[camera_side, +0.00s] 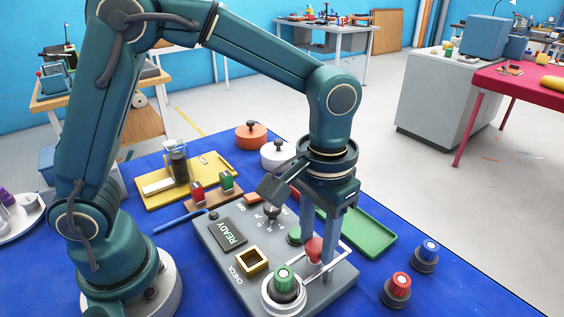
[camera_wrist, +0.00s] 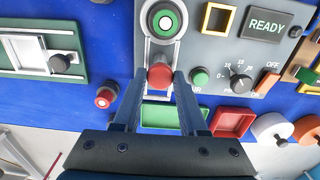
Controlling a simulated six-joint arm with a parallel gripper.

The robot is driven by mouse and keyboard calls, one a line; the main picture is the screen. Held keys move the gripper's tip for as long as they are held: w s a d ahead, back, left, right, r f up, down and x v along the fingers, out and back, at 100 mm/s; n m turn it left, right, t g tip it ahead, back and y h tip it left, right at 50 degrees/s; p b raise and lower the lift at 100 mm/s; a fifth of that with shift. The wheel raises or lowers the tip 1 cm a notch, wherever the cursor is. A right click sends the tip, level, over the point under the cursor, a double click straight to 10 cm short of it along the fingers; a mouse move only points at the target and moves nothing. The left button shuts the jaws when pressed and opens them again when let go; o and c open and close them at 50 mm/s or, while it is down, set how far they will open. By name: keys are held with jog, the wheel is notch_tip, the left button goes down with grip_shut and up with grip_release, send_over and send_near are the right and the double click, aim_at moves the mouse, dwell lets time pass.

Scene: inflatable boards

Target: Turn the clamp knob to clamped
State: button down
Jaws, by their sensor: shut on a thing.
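A red knob (camera_side: 314,248), which appears to be the clamp knob, stands on the grey control panel (camera_side: 222,262) at the end of a pale frame. In the wrist view the red knob (camera_wrist: 160,76) sits between my two fingertips. My gripper (camera_side: 317,256) points down and is shut on the knob; it also shows in the wrist view (camera_wrist: 154,78). A green-topped round piece (camera_side: 284,279) sits in the pale frame beside the knob, also seen in the wrist view (camera_wrist: 165,22). Any clamped marking is not readable.
The panel has a READY display (camera_side: 229,236), a yellow square frame (camera_side: 252,261), a dial (camera_side: 271,213) and a green button (camera_wrist: 200,77). A green tray (camera_side: 368,238) lies behind. Loose red (camera_side: 397,288) and blue-topped (camera_side: 426,255) knobs stand right on the blue mat.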

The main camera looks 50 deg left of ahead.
aim_at(316, 245)
jog(key=m, duration=0.4)
jog(key=shift+m, duration=0.3)
jog(key=m, duration=0.4)
jog(key=shift+m, duration=0.3)
jog(key=shift+c, duration=2.2)
grip_release()
jog(key=shift+r, duration=2.6)
